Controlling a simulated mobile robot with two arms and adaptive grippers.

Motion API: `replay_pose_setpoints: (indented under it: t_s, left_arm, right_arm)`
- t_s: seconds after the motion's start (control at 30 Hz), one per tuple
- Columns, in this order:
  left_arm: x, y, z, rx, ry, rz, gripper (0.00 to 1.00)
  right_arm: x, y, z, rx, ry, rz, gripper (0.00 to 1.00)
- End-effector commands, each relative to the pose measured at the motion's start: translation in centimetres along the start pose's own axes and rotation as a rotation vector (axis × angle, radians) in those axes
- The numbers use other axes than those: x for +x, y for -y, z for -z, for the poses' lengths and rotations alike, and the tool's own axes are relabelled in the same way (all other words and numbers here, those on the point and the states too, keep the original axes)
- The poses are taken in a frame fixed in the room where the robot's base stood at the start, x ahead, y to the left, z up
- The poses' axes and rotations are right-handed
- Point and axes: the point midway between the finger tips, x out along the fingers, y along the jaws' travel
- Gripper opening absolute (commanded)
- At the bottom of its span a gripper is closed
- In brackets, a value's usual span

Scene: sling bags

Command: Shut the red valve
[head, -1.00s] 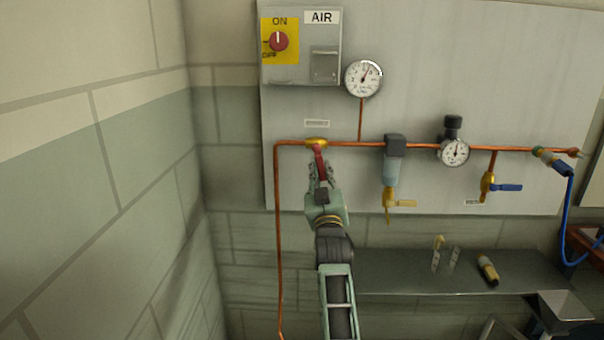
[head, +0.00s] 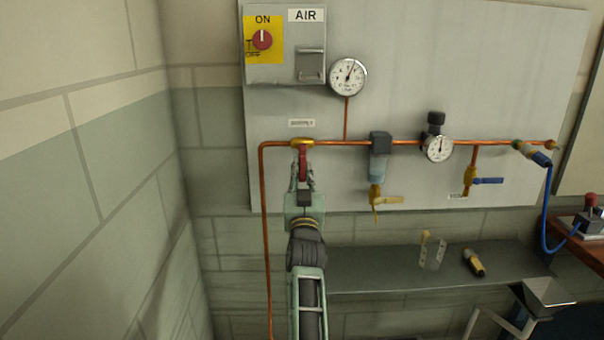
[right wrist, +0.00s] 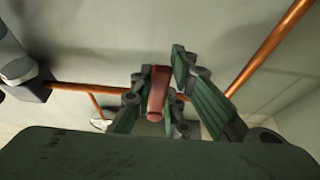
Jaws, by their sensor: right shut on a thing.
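The red valve handle (head: 303,158) hangs almost straight down from its brass valve body (head: 303,142), which sits at the left end of the horizontal copper pipe. The handle lies across the line of that pipe. My right gripper (head: 302,182) comes up from below and is shut on the lower part of the handle. In the right wrist view the red handle (right wrist: 158,90) stands between the two fingers of my right gripper (right wrist: 157,108); the large green part below hides the rest. My left gripper is not in view.
To the right on the panel are a pressure gauge (head: 348,77), a filter (head: 378,165) with a yellow lever, a regulator gauge (head: 439,148) and a blue-handled valve (head: 486,181). A dark shelf (head: 380,277) runs below. A block wall (head: 90,170) stands close on the left.

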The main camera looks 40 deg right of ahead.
Motion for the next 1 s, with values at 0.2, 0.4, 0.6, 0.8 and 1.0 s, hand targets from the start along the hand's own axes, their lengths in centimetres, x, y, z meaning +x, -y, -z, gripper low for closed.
replay_pose_setpoints:
  t_s: [0.2,0.4,0.6,0.8,1.0]
  left_arm:
    - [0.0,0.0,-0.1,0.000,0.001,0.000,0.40]
    - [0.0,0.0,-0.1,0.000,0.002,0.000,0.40]
    - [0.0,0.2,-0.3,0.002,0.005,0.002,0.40]
    - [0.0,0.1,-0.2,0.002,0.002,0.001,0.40]
    - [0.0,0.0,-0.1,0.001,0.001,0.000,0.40]
  right_arm:
    - [0.0,0.1,0.0,0.009,0.001,0.001,0.29]
    - [0.0,0.1,0.0,0.006,0.000,0.001,0.34]
    - [0.1,0.0,0.3,0.004,-0.001,0.000,0.34]
    - [1.2,0.1,3.0,0.005,-0.005,0.000,0.34]
    - [2.7,0.2,6.6,0.007,-0.004,0.000,0.34]
